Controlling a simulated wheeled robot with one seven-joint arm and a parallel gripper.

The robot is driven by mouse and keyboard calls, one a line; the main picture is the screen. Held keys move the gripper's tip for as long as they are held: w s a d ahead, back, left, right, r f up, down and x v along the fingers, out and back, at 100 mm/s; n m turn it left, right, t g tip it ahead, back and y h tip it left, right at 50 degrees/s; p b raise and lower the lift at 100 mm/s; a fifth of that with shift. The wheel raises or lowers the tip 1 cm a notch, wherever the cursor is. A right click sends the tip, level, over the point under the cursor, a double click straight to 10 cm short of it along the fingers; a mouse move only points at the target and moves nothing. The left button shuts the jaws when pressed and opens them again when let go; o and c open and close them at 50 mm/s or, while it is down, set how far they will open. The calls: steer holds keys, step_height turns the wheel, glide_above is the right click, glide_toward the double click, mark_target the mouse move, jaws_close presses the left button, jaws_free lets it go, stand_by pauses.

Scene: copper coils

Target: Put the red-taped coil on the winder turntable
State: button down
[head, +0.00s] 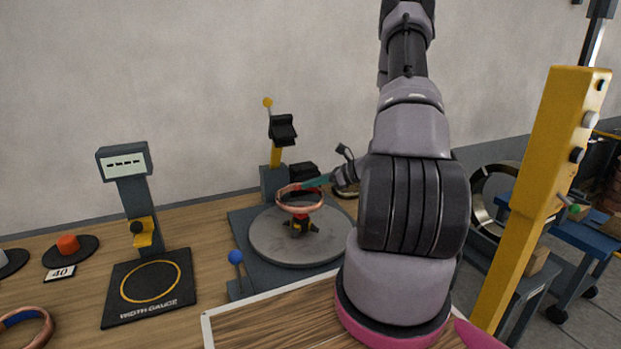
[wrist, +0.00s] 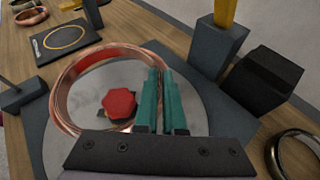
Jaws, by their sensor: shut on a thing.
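A copper coil (head: 300,206) is held by its edge in my gripper (head: 318,182), whose green fingers are closed on it. The coil hangs roughly level above the winder turntable (head: 268,243), a grey disc with a red-topped hub (head: 300,225). In the wrist view, the coil (wrist: 68,82) surrounds the red hub top (wrist: 119,103) in the picture, with the hub off its centre. My gripper's fingers (wrist: 160,85) cross the coil's right side. A gap shows between coil and disc in the head view.
A width gauge (head: 150,290) stands left of the winder, with a blue-taped coil (head: 30,328) at the front left. The winder's post (head: 274,180) and black block (wrist: 262,85) stand behind the disc. A blue-knobbed lever (head: 236,258) is at its front left.

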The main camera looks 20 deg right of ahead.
steer(key=shift+f, duration=4.25)
steer(key=c, duration=0.9)
jaws_free()
steer(key=shift+s+d, duration=0.1)
